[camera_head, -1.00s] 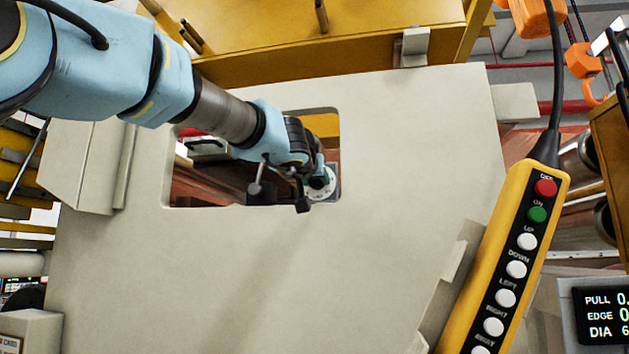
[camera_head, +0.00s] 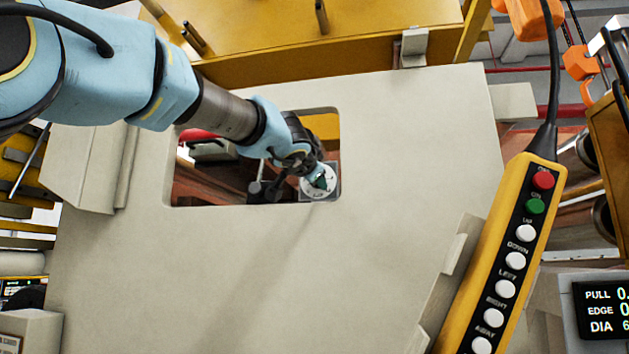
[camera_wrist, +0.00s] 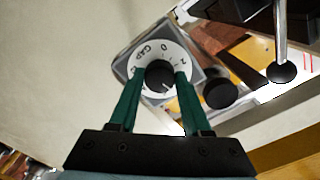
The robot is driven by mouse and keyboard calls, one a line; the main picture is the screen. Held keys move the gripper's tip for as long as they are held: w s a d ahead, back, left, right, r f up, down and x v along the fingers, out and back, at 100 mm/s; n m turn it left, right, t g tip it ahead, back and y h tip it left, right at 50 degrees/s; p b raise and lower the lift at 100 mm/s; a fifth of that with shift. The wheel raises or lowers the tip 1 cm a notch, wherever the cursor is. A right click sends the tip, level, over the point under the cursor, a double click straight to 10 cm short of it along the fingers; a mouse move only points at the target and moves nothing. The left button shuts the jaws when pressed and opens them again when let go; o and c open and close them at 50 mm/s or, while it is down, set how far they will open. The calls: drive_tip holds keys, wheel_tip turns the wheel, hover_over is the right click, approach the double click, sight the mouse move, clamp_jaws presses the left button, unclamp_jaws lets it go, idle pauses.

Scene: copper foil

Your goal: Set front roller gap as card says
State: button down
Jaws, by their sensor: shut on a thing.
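The gap dial is a white disc (camera_wrist: 178,54) marked "GAP" and numbers, with a black knob (camera_wrist: 160,76) at its centre, on a grey square plate. My gripper (camera_wrist: 160,84) has its two green fingers on either side of the black knob, shut on it. In the head view, the dial (camera_head: 321,191) sits at the right end of a rectangular opening in the pale panel (camera_head: 270,270), and my gripper (camera_head: 318,176) reaches it from the upper left. The knob's pointer setting is too small to read. No card with a gap value is legible.
A lever with a black ball (camera_wrist: 282,72) and another black knob (camera_wrist: 221,94) stand close to the dial. A yellow pendant (camera_head: 505,260) with several buttons hangs at the right. A display (camera_head: 603,310) reading PULL, EDGE and DIA is partly cut off.

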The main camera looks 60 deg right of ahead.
drive_tip(key=m+p, duration=0.1)
drive_tip(key=m, duration=1.1)
drive_tip(key=shift+r+m, duration=0.1)
drive_tip(key=shift+m, duration=0.3)
idle(0.3)
drive_tip(key=shift+c, duration=1.8)
unclamp_jaws()
drive_tip(key=b+v, duration=0.3)
drive_tip(key=v, duration=0.7)
drive_tip(key=shift+s+a+b, duration=0.15)
drive_tip(key=shift+a+b, duration=0.15)
drive_tip(key=shift+a, duration=0.1)
